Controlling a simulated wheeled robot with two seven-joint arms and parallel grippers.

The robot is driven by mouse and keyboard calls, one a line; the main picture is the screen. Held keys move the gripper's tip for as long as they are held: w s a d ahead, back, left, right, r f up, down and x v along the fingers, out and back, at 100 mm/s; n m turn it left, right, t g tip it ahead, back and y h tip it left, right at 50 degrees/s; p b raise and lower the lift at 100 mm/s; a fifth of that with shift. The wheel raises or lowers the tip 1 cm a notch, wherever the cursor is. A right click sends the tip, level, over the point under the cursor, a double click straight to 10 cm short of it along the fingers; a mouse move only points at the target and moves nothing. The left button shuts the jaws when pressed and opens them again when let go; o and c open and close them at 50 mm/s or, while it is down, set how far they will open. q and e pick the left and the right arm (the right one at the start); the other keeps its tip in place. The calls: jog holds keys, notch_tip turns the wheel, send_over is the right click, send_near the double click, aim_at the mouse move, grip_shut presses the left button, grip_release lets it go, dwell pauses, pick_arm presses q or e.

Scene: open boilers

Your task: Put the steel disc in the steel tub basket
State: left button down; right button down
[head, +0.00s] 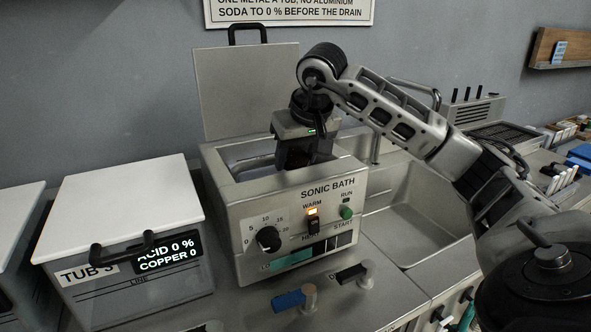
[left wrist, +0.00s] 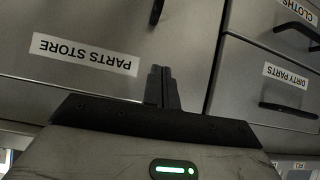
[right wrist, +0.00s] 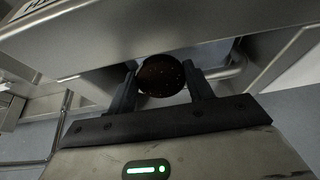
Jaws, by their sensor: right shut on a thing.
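My right gripper (head: 303,158) points down into the open mouth of the sonic bath (head: 330,215). In the right wrist view, its two fingers (right wrist: 160,78) are shut on a dark, round disc with small holes (right wrist: 162,75). The disc looks dark brown rather than bright steel. In the head view, the disc is hidden by the gripper and the bath's front wall. I cannot make out a basket inside the bath. My left gripper (left wrist: 160,88) has its fingers close together with nothing between them, in front of a drawer labelled PARTS STORE (left wrist: 85,55).
Tub 3 (head: 130,225), at left, has its white lid on and its display reads ACID 0 %, COPPER 0. The bath's raised lid (head: 245,90) stands behind it. A sink (head: 420,225) with a tap lies to the right. The bath's amber lamp is lit.

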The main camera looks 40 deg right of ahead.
jog(key=f, duration=0.4)
jog(key=shift+w+d+f+p, duration=0.15)
jog(key=shift+w+f+p, duration=0.1)
jog(key=shift+w+p, duration=0.1)
jog(key=shift+w, duration=0.15)
jog(key=shift+f+b, duration=0.4)
jog(key=shift+b, duration=0.05)
jog(key=c, duration=0.6)
grip_release()
jog(key=shift+f, duration=0.15)
jog(key=shift+r, duration=0.3)
jog(key=v, duration=0.8)
jog(key=p+v, duration=0.1)
jog(key=v, duration=0.4)
jog(key=shift+w+r, duration=0.1)
jog(key=shift+w, duration=0.2)
